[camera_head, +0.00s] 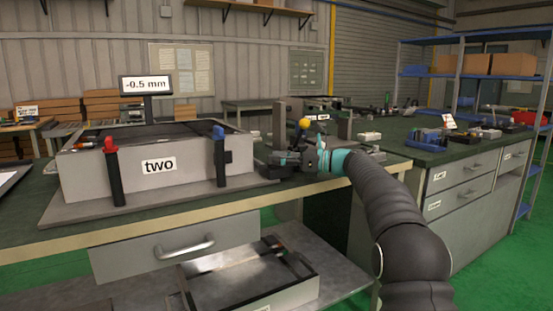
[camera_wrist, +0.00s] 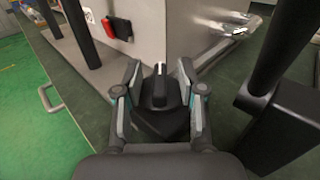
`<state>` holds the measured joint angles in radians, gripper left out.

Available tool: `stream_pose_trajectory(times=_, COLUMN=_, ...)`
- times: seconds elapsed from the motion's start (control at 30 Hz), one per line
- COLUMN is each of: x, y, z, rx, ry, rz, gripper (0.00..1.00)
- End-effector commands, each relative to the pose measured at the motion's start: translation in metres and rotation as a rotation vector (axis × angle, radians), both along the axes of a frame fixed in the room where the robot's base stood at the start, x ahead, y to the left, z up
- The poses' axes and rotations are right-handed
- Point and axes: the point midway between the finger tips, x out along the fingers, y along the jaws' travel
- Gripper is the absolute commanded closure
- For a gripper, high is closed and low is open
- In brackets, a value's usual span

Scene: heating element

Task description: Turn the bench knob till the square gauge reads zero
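The bench knob (camera_wrist: 159,92) is black with a white mark on top. It stands near the corner of a grey block in the wrist view. My gripper (camera_wrist: 160,72) is open, with one finger on each side of the knob and a small gap showing on both sides. In the head view my gripper (camera_head: 298,160) is low over the bench, right of the grey box, and the knob cannot be made out there. A rectangular display (camera_head: 146,85) on a post behind the box reads -0.5 mm.
The grey box (camera_head: 85,178) is labelled "two". Posts with a red top (camera_head: 114,170) and a blue top (camera_head: 220,160) stand at its front. A yellow ball (camera_head: 304,123) is beside my gripper. In the wrist view a thick black post (camera_wrist: 275,75) rises close on the right.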

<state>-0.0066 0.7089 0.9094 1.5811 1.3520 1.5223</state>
Motion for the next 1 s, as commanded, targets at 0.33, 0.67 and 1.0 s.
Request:
stream_pose_trajectory(times=0.33, x=-0.013, y=-0.065, z=0.0, rx=0.0, ry=0.0, rz=-0.004, gripper=0.6)
stream_pose_trajectory(times=0.67, x=-0.022, y=-0.105, z=-0.001, rx=-0.001, ry=0.001, rz=-0.002, gripper=0.6)
stream_pose_trajectory(times=1.0, x=-0.023, y=-0.109, z=-0.001, rx=0.0, ry=0.0, rz=0.0, gripper=0.6)
